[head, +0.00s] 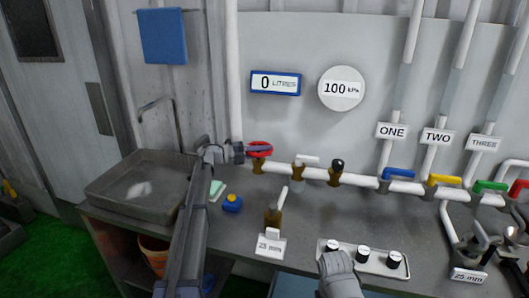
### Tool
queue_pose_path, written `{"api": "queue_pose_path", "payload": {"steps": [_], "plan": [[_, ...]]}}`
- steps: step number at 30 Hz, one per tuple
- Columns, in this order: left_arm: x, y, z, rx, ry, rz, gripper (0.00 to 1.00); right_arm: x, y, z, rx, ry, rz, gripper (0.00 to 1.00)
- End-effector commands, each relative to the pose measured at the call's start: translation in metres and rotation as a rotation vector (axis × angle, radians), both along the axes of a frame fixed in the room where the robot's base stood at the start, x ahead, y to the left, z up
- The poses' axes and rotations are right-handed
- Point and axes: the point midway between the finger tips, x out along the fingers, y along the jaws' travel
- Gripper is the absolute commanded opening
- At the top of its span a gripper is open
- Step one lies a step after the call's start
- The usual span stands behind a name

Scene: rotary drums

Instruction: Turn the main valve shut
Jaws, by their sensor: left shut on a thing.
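The main valve appears to be the one with the red handle (262,153), on a brass body at the left end of the white horizontal pipe. My left gripper (256,149) reaches it from the left and is shut on the red handle, partly covering it. The handle's exact angle is hard to read. A grey part of my right arm shows at the bottom, in front of the knob panel; its gripper fingers are not visible.
A gauge (341,88) reads 100 kPa and a blue-framed display (276,83) reads 0 litres. Blue (399,173), yellow (445,179) and green (490,186) handles sit further right on the pipe. A sink (130,205) and blue object (232,203) lie left. A knob panel (378,261) stands in front.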

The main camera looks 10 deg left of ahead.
Motion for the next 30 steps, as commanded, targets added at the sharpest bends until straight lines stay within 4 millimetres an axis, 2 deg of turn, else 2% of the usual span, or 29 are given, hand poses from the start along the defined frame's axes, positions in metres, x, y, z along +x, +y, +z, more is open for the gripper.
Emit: {"api": "queue_pose_path", "payload": {"steps": [8, 9, 17, 26, 30], "plan": [[0.0, -0.001, 0.0, -0.001, 0.0, -0.002, 0.0, 0.0, 0.0, 0.0, 0.0, 0.0, 0.0, 0.5], [0.0, -0.001, 0.0, -0.001, 0.0, -0.002, 0.24, 0.0, 0.0, 0.0, 0.0, 0.0, 0.0, 0.5], [0.0, -0.001, 0.0, 0.0, 0.0, -0.001, 0.53, 0.0, 0.0, 0.0, 0.0, 0.0, 0.0, 0.5], [-0.001, 0.001, 0.0, 0.0, 0.0, 0.001, 0.53, 0.0, 0.0, 0.0, 0.0, 0.0, 0.0, 0.5], [-0.004, 0.009, 0.0, 0.0, 0.0, 0.002, 0.53, 0.0, 0.0, 0.0, 0.0, 0.0, 0.0, 0.5]]}}
